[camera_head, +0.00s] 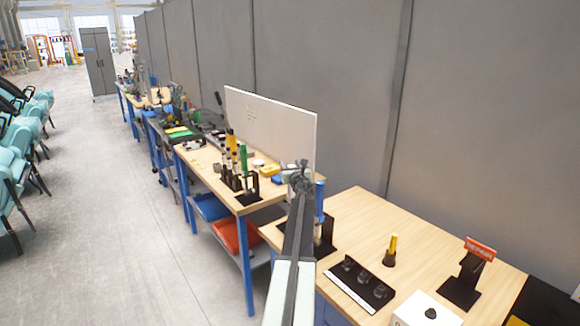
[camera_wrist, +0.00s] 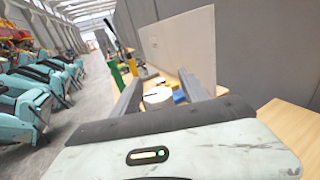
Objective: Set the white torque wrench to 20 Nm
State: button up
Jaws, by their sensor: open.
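My gripper (camera_head: 299,176) is at the far end of my outstretched arm, in front of the white upright board. In the wrist view its two grey fingers (camera_wrist: 160,84) are spread apart with nothing held between them. Several upright tools with yellow, white and green parts (camera_head: 244,160) stand in black holders on the farther wooden bench, left of my gripper. I cannot tell for certain which is the white torque wrench, and no scale is readable. A blue-handled tool (camera_head: 319,198) stands in a black stand on the nearer bench, partly behind my arm.
The nearer bench (camera_head: 410,240) holds a black tray with round parts (camera_head: 362,284), a yellow-handled tool (camera_head: 393,246), a red sign on a black stand (camera_head: 480,249) and a white box with a black knob (camera_head: 425,308). The white board (camera_head: 270,125) stands behind. The left aisle floor is clear.

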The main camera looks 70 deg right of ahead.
notch_tip(320, 180, up, 4)
jog(key=p, duration=0.4)
jog(key=w+a+v, duration=0.1)
jog(key=w+v, duration=0.1)
jog(key=v, duration=1.3)
jog(key=shift+a+r, duration=0.3)
jog(key=shift+a, duration=0.35)
jog(key=shift+w, duration=0.1)
